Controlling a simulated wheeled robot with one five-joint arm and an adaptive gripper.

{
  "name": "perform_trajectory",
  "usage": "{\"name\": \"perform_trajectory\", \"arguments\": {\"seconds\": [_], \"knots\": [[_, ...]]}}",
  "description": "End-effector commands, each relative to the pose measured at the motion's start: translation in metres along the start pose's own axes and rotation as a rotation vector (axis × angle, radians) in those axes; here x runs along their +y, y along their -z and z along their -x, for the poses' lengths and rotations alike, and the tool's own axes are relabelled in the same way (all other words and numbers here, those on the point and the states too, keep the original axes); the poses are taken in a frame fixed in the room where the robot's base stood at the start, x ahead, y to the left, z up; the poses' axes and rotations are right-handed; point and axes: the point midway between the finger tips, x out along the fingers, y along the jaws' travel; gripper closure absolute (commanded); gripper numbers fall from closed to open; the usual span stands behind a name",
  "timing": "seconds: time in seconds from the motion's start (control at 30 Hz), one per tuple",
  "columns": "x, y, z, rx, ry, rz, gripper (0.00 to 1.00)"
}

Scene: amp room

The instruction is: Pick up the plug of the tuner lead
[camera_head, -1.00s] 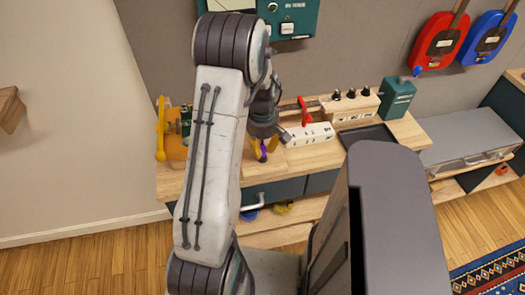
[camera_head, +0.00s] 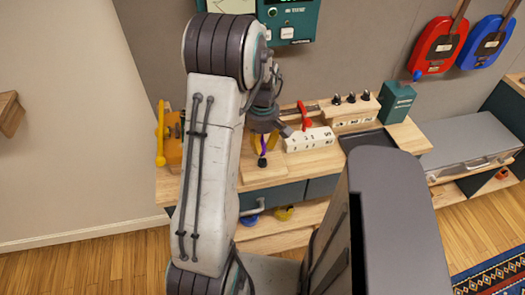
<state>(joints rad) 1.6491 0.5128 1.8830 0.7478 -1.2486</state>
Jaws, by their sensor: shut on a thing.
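My gripper (camera_head: 265,142) is above the wooden bench, left of the white socket strip. My arm covers part of the bench to the left.
The white socket strip (camera_head: 310,139) with a red piece (camera_head: 303,117) stands close right of my gripper. A wooden block with black knobs (camera_head: 350,109) and a teal box (camera_head: 397,101) stand behind. A dark tray (camera_head: 368,138) is at right, a yellow-orange item (camera_head: 161,133) at left.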

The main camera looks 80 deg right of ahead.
Motion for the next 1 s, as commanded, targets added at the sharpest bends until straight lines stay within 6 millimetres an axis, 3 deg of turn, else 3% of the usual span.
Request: {"name": "perform_trajectory", "arguments": {"seconds": [0.53, 0.8, 1.0], "knots": [[-0.019, -0.089, 0.057, 0.001, -0.004, -0.004, 1.0], [-0.024, -0.11, 0.072, 0.001, -0.003, -0.002, 1.0], [-0.025, -0.114, 0.083, 0.001, -0.003, 0.0, 1.0]]}}
